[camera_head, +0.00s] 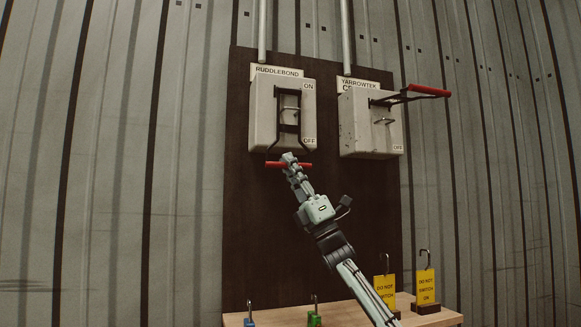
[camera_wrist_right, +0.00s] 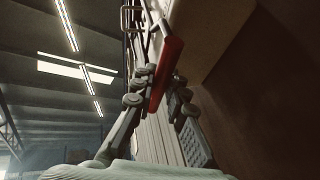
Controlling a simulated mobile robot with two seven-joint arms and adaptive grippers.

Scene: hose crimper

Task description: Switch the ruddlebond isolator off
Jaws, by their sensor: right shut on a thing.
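The ruddlebond isolator (camera_head: 264,125) is a pale box on a dark board, with ON marked at its upper right and OFF at its lower right. Its black lever frame hangs down, with the red handle bar (camera_head: 272,164) just below the box, level with or below the OFF mark. My right gripper (camera_head: 291,160) is at this bar. In the right wrist view the red handle (camera_wrist_right: 166,72) lies between the fingers of my right gripper (camera_wrist_right: 165,98), which are shut on it. My left gripper is not in view.
The Yarrowtek isolator (camera_head: 358,125) stands just right, its red handle (camera_head: 429,90) sticking out to the right. Below, a wooden shelf (camera_head: 290,317) holds padlocks, one blue (camera_head: 249,322) and one green (camera_head: 314,319), and yellow DO NOT SWITCH ON tags (camera_head: 426,287). The wall left of the board is clear.

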